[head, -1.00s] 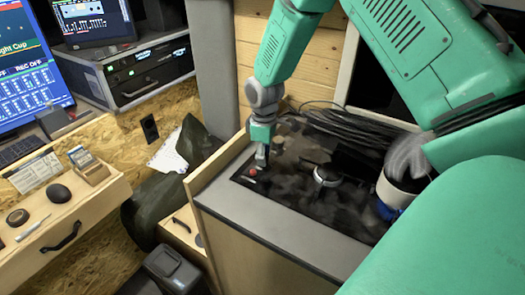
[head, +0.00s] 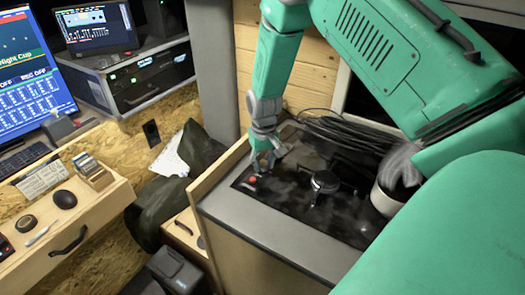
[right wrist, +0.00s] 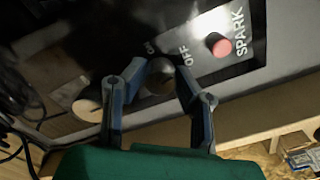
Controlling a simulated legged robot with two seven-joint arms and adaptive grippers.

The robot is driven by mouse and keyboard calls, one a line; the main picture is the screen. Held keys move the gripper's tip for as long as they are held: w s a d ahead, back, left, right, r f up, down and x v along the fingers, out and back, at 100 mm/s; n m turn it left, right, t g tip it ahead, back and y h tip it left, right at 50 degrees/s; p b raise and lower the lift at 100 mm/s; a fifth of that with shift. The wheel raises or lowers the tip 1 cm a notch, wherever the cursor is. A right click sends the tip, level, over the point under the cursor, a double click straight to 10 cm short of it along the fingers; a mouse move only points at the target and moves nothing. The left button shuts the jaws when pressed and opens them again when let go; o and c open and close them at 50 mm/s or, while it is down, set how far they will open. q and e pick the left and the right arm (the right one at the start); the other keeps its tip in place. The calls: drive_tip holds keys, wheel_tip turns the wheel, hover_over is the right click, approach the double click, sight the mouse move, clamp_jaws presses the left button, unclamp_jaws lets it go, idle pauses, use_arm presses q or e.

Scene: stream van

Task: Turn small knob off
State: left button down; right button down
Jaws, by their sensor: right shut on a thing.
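The stove top (head: 295,205) is a dark glossy panel set in a grey-edged cabinet. My right gripper (head: 262,168) is at its left part, near the red spark button (head: 251,180). In the right wrist view the two fingers of my right gripper (right wrist: 166,76) are around the small knob (right wrist: 161,78), shut on it, beside the OFF lettering. The fingers partly hide the knob, and its exact angle is unclear. The red spark button also shows there (right wrist: 220,45), right of the fingers. My left gripper is out of view.
A second, beige knob (right wrist: 88,106) is left of the fingers. A round burner (head: 325,182) stands on the stove, with a white pot-like container (head: 384,199) to its right. Black cables (head: 350,132) lie behind.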

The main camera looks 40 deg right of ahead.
sight(264, 162)
drive_tip(key=shift+s+f+m, duration=0.15)
drive_tip(key=shift+s+m, duration=0.05)
drive_tip(key=shift+m, duration=1)
drive_tip(key=shift+p, duration=0.3)
drive_tip(key=shift+a, duration=0.1)
drive_tip(key=c, duration=1.3)
unclamp_jaws()
drive_tip(key=shift+w, duration=0.1)
drive_tip(key=shift+w+r, duration=0.1)
drive_tip(key=shift+r, duration=0.4)
wheel_tip(264, 162, up, 11)
drive_tip(key=shift+f, duration=0.1)
